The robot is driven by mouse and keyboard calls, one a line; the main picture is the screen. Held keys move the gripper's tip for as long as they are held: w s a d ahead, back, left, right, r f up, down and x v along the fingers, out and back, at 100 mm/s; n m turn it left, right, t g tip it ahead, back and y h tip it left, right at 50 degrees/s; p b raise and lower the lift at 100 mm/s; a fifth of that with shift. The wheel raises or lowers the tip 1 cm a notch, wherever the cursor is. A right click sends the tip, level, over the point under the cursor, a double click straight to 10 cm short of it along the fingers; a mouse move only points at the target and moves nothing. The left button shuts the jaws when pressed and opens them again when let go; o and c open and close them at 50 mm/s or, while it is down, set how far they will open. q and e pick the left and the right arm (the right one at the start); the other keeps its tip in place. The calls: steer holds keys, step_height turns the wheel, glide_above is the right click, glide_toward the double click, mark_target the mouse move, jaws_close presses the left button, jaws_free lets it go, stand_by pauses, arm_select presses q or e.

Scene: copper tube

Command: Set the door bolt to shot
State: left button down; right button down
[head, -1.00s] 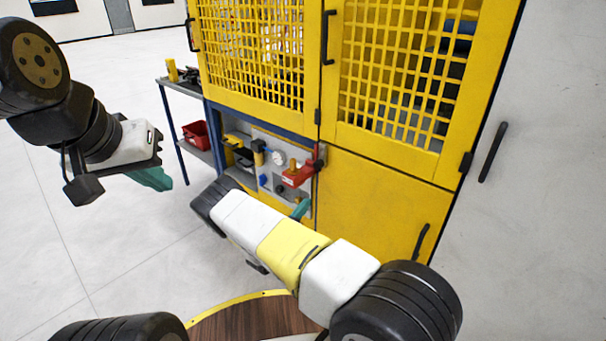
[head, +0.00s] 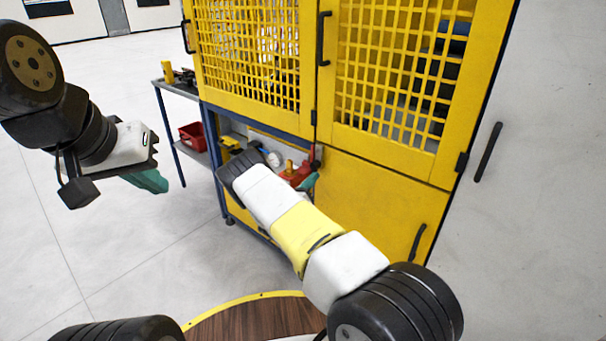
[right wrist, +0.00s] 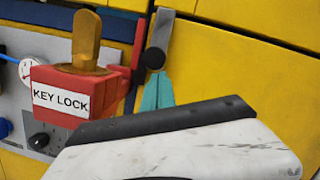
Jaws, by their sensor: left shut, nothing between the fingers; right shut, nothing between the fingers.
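A red block labelled KEY LOCK (right wrist: 62,95) with a brass key (right wrist: 87,40) sits on the panel. It also shows in the head view (head: 296,173), partly behind my right arm. To its right, a grey bar with a black round knob (right wrist: 154,58) stands by the yellow door's edge; this looks like the bolt, but whether it is shot is unclear. My right gripper (right wrist: 157,92) has shut teal fingers just below the knob; contact cannot be told. It also shows in the head view (head: 312,187). My left gripper (head: 151,181) is shut, empty, away from the cabinet.
The yellow mesh doors (head: 393,75) stand above a yellow lower panel (head: 375,200). A gauge (right wrist: 32,71) and a dark knob (right wrist: 39,141) are on the grey panel. A side shelf holds a red bin (head: 193,136). Open floor lies at left.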

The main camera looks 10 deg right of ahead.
mark_target(320, 157)
steer(key=shift+r, duration=2.65)
steer(key=shift+w, duration=0.1)
steer(key=s+a+f, duration=0.6)
steer(key=s, duration=0.2)
steer(key=shift+s+f, duration=0.15)
steer(key=shift+s, duration=0.05)
steer(key=shift+d, duration=0.1)
